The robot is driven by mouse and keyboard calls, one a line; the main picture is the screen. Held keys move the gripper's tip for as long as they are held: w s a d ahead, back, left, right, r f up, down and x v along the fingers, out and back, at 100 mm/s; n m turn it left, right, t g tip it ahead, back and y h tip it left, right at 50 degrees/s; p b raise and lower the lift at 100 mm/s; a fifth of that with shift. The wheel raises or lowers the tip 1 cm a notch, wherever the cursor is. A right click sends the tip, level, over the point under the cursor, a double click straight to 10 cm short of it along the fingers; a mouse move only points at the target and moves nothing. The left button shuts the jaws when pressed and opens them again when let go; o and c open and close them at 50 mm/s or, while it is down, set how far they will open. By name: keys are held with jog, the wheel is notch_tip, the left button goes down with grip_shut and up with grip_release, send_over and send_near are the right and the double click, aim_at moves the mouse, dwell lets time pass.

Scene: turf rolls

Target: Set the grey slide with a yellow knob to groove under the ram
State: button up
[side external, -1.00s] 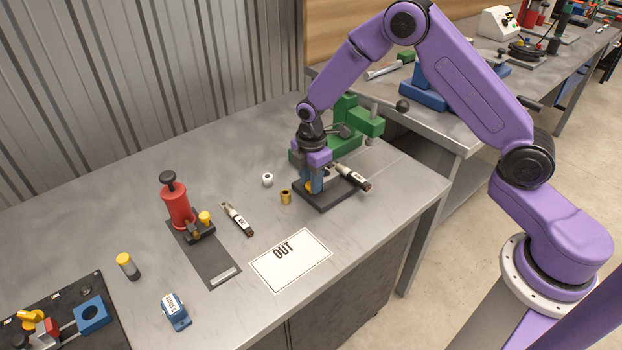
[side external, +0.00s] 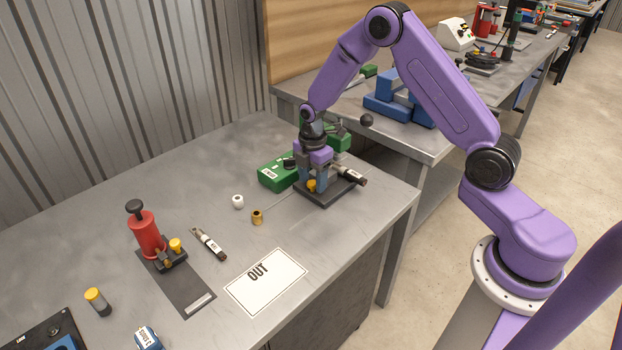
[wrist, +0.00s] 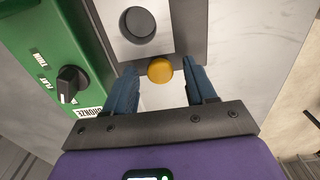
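The yellow knob (wrist: 160,70) of the slide sits between my gripper's blue fingers (wrist: 163,80) in the wrist view, with a gap on each side. My gripper (side external: 312,185) is open and low over the slide's dark grey plate (side external: 325,199). In the side view the knob (side external: 311,185) shows between the fingers. The green machine (side external: 280,171) stands behind, partly hidden by my gripper. A silver block with a black round part (wrist: 137,24) lies past the knob in the wrist view; I cannot tell whether this is the ram. Which position the slide is in cannot be read.
A black dial (wrist: 72,84) with white lettering is on the green machine. A white-and-black labelled tool (side external: 349,174) shows just right of my gripper. A white bush (side external: 238,201), brass bush (side external: 257,217), second tool (side external: 208,243), red press (side external: 147,235) and OUT card (side external: 265,281) lie left.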

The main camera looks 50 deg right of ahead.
jog(key=shift+r, duration=0.1)
notch_tip(320, 180, up, 17)
dwell(0.8)
jog(key=shift+r, duration=0.1)
jog(key=s+a+r+m, duration=0.1)
jog(key=s+a, duration=0.4)
jog(key=s, duration=0.4)
jog(key=s+a+r+m, duration=0.1)
jog(key=s+a+m, duration=0.1)
jog(key=s+a, duration=0.45)
jog(key=s+d+m, duration=0.1)
jog(key=s+d, duration=0.1)
jog(key=s, duration=0.7)
jog(key=s+d+f+m, duration=0.1)
jog(key=s+d, duration=0.1)
jog(key=s, duration=0.8)
jog(key=shift+d, duration=0.4)
